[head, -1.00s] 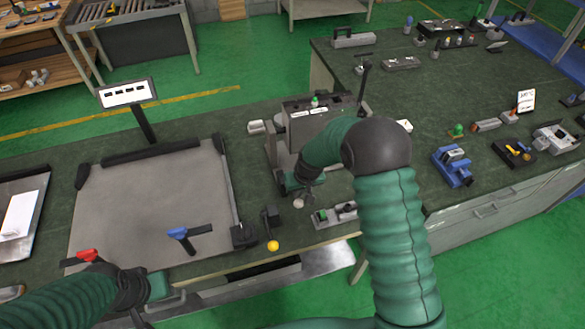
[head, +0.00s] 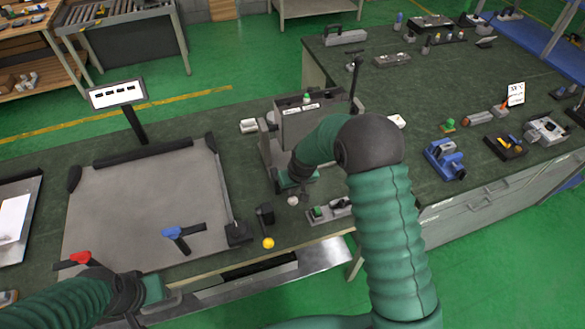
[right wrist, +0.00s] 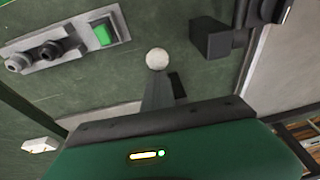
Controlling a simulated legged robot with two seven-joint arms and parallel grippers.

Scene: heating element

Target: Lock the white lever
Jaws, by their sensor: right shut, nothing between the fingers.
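The white lever's round knob (head: 293,201) shows on the bench in the head view, just below my right gripper (head: 293,180). In the right wrist view the white knob (right wrist: 157,59) sits at the far end of a grey tapered piece, close in front of the green gripper body. I cannot tell whether the gripper touches the lever. The right gripper is shut and empty; its body hides the lever's base. My left gripper (head: 155,290) is at the lower left, near a red-handled lever (head: 80,258); its fingers are not clear.
A yellow-knobbed lever (head: 268,243) stands left of the white one. A block with a green button (head: 318,212) lies to the right. A grey box machine (head: 305,122) stands behind. A blue-handled lever (head: 172,233) sits on the grey plate (head: 140,200).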

